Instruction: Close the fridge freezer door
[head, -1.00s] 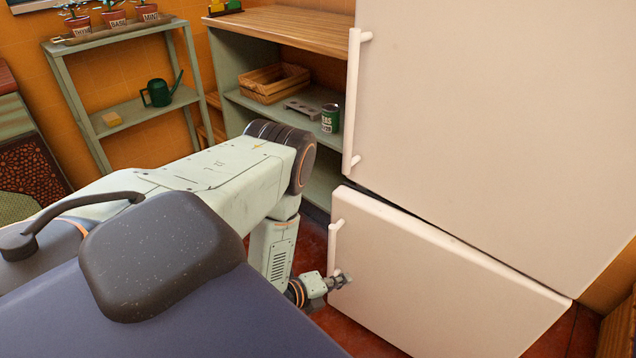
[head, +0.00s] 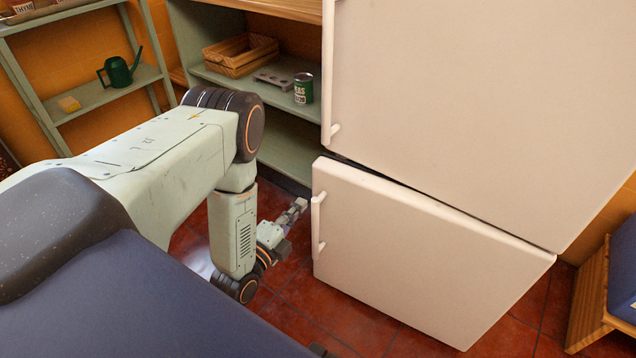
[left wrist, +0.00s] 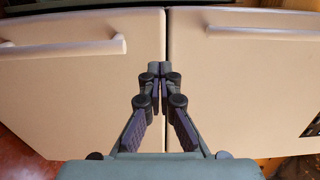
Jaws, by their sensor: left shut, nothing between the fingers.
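The freezer door (head: 425,260) is the lower cream door of the fridge. My right gripper is not in view.
A green shelf unit (head: 285,150) stands left of the fridge, with a wooden crate (head: 240,54) and a can (head: 303,88). A rack with a watering can (head: 119,71) is further left. A wooden bench (head: 588,300) is at right. Tiled floor (head: 330,310) is clear before the door.

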